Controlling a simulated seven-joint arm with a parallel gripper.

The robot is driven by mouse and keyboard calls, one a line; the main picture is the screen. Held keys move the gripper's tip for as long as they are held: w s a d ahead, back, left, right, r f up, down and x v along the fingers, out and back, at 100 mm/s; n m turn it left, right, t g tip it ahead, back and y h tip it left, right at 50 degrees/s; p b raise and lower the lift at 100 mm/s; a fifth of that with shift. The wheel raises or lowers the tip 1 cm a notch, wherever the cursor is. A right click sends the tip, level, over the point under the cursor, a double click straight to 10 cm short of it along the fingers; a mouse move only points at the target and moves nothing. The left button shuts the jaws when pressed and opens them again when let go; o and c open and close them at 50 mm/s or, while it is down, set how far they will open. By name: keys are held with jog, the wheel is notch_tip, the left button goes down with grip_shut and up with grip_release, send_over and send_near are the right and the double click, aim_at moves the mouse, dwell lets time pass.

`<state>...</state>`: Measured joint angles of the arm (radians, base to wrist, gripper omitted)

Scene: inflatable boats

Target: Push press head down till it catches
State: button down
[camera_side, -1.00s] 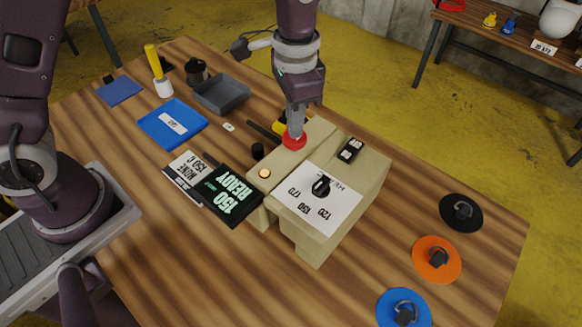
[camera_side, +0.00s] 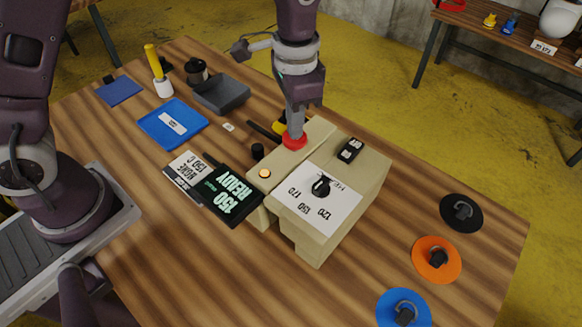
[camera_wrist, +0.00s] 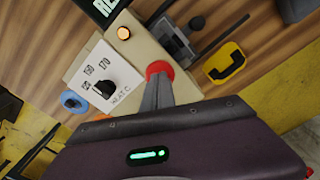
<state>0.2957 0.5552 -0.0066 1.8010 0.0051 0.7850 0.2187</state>
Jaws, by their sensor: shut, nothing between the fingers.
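The beige press (camera_side: 335,215) stands on the wooden table, with a long beige head (camera_side: 305,152) along its far left side. A red round pad (camera_side: 294,142) sits on top of the head, and it also shows in the wrist view (camera_wrist: 159,69). My gripper (camera_side: 293,130) is shut and empty, pointing down with its fingertips at the red pad. Whether they touch it is hidden by the fingers. The dial (camera_side: 321,186) sits on a white panel marked 120, 150 and 170. A small lamp (camera_side: 264,174) glows orange. The black display (camera_side: 232,193) reads 150 READY.
Black (camera_side: 461,212), orange (camera_side: 436,259) and blue (camera_side: 404,308) discs with valves lie at the right. The front table area is clear.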

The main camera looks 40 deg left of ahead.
jog(key=shift+f, duration=0.75)
jog(key=shift+r, duration=3.1)
jog(key=s+a+r+n+t, duration=0.2)
jog(key=s+a+r, duration=0.35)
jog(key=r, duration=0.25)
jog(key=s+a+r+n+t, duration=0.1)
jog(key=s+a+n, duration=0.1)
jog(key=s, duration=0.6)
jog(key=s+a+r+n+t, duration=0.2)
jog(key=s+a, duration=0.2)
jog(key=s, duration=0.4)
jog(key=shift+t, duration=0.3)
